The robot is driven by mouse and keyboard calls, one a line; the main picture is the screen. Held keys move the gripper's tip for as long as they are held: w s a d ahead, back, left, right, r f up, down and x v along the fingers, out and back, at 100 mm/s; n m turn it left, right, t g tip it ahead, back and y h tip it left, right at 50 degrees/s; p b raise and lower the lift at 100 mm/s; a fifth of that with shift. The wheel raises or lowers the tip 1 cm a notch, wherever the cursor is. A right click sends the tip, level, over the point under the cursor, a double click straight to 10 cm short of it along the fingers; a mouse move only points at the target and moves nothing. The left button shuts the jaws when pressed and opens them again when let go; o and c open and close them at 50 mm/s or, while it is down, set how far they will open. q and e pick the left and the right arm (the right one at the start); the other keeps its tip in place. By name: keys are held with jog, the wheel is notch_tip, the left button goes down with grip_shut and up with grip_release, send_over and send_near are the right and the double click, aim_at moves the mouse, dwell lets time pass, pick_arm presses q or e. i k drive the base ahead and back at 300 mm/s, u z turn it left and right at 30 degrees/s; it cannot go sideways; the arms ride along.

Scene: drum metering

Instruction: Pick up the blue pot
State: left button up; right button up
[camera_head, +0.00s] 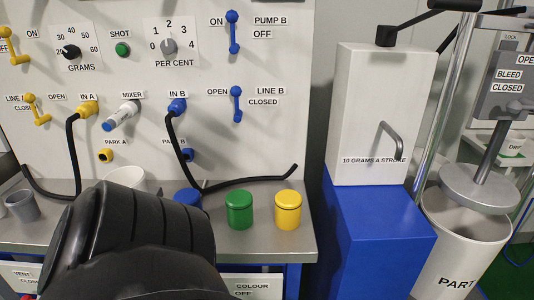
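The blue pot (187,196) stands on the grey metal shelf below the panel, left of the green pot. Only its upper right part shows; a large black part of my own arm hides the rest. The green pot (240,209) and the yellow pot (288,210) stand to its right, both lidded and upright. Neither of my grippers shows in this view, so I cannot see where they are relative to the blue pot.
The shelf (262,245) has a grey cup (22,205) and a white cup (125,179). Black hoses hang from IN A and IN B; one end lies above the pots. A white-and-blue cabinet (375,240) and a white drum (460,245) stand right.

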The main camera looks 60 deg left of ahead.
aim_at(189, 196)
jog(key=i, duration=0.4)
jog(key=u, duration=3.7)
